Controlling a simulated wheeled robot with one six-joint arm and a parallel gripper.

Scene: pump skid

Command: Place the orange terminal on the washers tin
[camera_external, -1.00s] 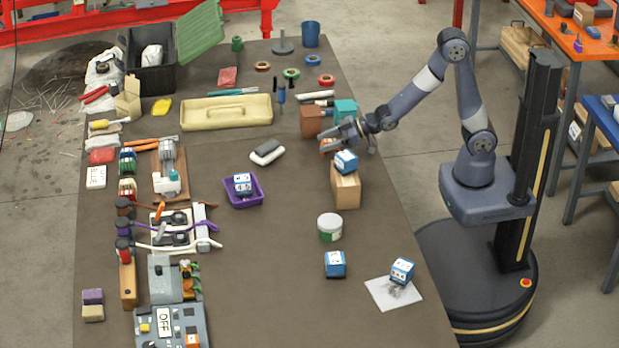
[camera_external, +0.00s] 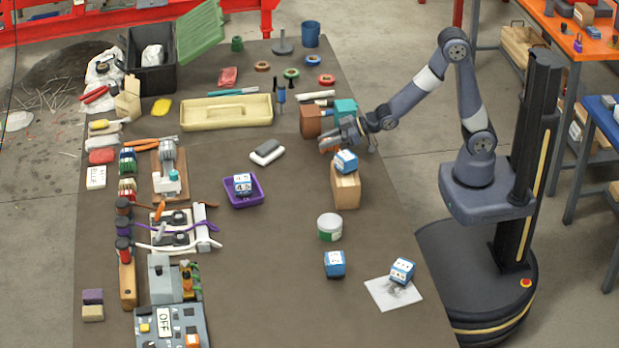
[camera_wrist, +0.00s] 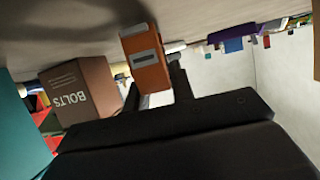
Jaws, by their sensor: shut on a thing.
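The orange terminal (camera_wrist: 148,62) is an orange block with grey bands. My gripper (camera_wrist: 158,84) is shut on it in the wrist view. In the external view, my gripper (camera_external: 342,138) is low over the far right part of the table, with the orange terminal (camera_external: 327,145) partly hidden at its fingers. A brown box marked BOLTS (camera_wrist: 84,90) and a teal box (camera_wrist: 20,125) are to the left in the wrist view. They also show just behind my gripper as a brown box (camera_external: 311,120) and a teal box (camera_external: 346,106). No washers label is readable.
A cardboard block (camera_external: 345,190) with a blue-and-white block (camera_external: 345,161) on top stands close in front of my gripper. A white-and-green tub (camera_external: 330,228) is nearer. A purple tray (camera_external: 259,191) is to the left. Much of the middle table is bare.

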